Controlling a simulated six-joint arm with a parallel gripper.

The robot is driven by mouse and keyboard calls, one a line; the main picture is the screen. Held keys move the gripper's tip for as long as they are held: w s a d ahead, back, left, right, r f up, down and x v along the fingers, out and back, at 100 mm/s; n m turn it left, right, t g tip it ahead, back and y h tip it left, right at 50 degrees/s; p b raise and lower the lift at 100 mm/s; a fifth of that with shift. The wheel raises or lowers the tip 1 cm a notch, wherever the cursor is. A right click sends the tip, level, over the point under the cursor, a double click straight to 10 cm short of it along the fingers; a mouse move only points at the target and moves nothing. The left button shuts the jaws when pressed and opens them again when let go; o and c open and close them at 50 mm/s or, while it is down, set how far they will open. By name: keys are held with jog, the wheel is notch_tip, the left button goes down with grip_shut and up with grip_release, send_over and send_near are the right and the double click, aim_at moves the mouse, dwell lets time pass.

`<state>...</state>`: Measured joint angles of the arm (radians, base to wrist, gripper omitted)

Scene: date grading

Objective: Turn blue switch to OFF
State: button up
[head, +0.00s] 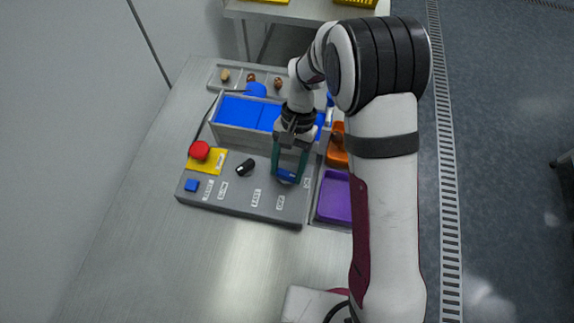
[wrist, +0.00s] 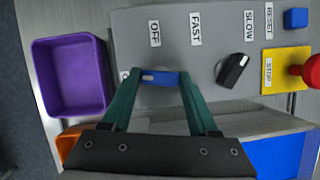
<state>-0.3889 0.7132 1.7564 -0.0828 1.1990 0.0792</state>
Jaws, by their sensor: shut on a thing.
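The blue switch (wrist: 165,78) is a bar-shaped knob on the grey control panel (head: 235,201). It lies crosswise in the wrist view, its white mark at the left end, toward a small partly hidden label beside the left finger. The OFF label (wrist: 154,33) is above the knob there, and also shows in the head view (head: 280,202). My gripper (wrist: 159,77) has its teal fingers at the two ends of the knob and is shut on it. In the head view my gripper (head: 288,176) reaches down to the switch (head: 286,175), partly covering it.
A black knob (wrist: 232,71) sits between the FAST and SLOW labels. A red stop button (wrist: 311,71) on a yellow plate and a blue button (wrist: 295,18) are farther right. A purple tray (wrist: 70,77) is left of the panel. A blue-lined conveyor (head: 243,112) stands behind it.

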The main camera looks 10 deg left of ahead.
jog(key=m+y, duration=0.1)
jog(key=m, duration=0.2)
jog(key=shift+d+m+t, duration=0.15)
jog(key=shift+m+t, duration=0.15)
jog(key=m, duration=0.2)
jog(key=m+t+y, duration=0.1)
jog(key=m, duration=0.1)
jog(key=shift+s+m+y, duration=0.1)
jog(key=shift+m+y, duration=0.2)
jog(key=m+t, duration=0.1)
jog(key=m, duration=0.3)
jog(key=shift+s+d+t+y, duration=0.1)
jog(key=shift+t+y, duration=0.3)
jog(key=shift+s+m+t, duration=0.1)
jog(key=shift+m+t, duration=0.5)
jog(key=shift+m, duration=1.1)
jog(key=o, duration=1.4)
